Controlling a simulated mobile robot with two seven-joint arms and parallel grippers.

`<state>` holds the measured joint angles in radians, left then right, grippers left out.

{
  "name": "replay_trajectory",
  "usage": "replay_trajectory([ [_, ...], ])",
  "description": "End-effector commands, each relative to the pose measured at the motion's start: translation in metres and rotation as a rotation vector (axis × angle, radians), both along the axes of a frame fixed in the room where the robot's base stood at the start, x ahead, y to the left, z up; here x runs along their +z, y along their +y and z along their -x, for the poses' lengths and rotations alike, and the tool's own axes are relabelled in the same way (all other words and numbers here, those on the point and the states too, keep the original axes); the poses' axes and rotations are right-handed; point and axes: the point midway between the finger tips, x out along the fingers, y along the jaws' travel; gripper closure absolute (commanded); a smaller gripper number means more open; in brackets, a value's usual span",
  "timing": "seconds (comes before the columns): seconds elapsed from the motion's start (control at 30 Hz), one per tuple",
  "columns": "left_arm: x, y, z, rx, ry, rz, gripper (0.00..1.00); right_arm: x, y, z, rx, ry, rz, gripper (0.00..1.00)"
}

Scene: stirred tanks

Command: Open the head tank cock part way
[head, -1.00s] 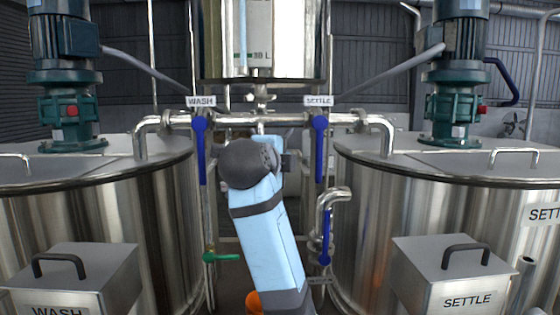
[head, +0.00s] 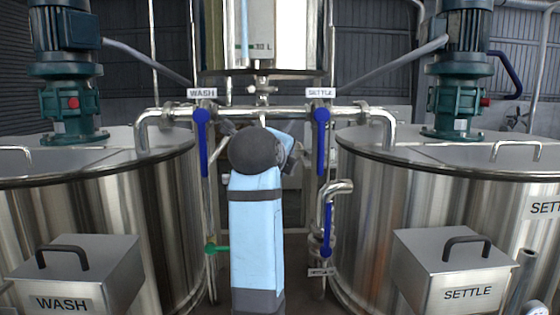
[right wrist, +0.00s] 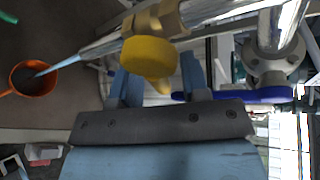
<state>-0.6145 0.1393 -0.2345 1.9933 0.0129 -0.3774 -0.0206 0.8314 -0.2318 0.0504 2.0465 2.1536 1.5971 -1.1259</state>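The head tank (head: 290,40), a steel vessel with a scale marked 30 L, hangs at top centre in the head view. Pipework with a small fitting (head: 262,86) comes down below it. My right arm rises in front, and its dark wrist hides the gripper and part of the pipes behind. In the right wrist view my right gripper (right wrist: 158,68) is open, its two blue fingers apart. A rounded yellow handle (right wrist: 149,58) on a brass body (right wrist: 155,20) shows between and just beyond the fingertips; contact cannot be told. My left gripper is out of view.
Blue levers hang below the WASH (head: 202,140) and SETTLE (head: 321,140) labels, either side of my wrist. Large steel tanks stand left (head: 100,200) and right (head: 440,205). A green handle (head: 216,248) sits lower left. An orange bucket (right wrist: 36,80) with a bluish streak reaching it shows in the wrist view.

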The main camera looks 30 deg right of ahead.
Motion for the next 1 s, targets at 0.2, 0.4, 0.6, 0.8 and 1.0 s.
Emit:
replay_trajectory([
  [0.2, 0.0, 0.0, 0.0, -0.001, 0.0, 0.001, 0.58, 0.0, 0.0, 0.0, 0.0, 0.001, 0.001, 0.58],
  [0.4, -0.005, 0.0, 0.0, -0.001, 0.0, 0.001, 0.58, 0.004, 0.011, 0.009, 0.002, -0.001, 0.0, 0.58],
  [0.6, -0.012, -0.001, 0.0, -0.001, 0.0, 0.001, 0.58, 0.014, 0.036, 0.031, 0.003, -0.003, -0.001, 0.58],
  [0.8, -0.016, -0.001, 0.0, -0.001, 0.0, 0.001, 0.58, 0.023, 0.051, 0.045, 0.001, 0.0, 0.0, 0.58],
  [1.0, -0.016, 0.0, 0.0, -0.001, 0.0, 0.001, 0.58, 0.025, 0.053, 0.048, 0.0, -0.001, 0.001, 0.58],
])
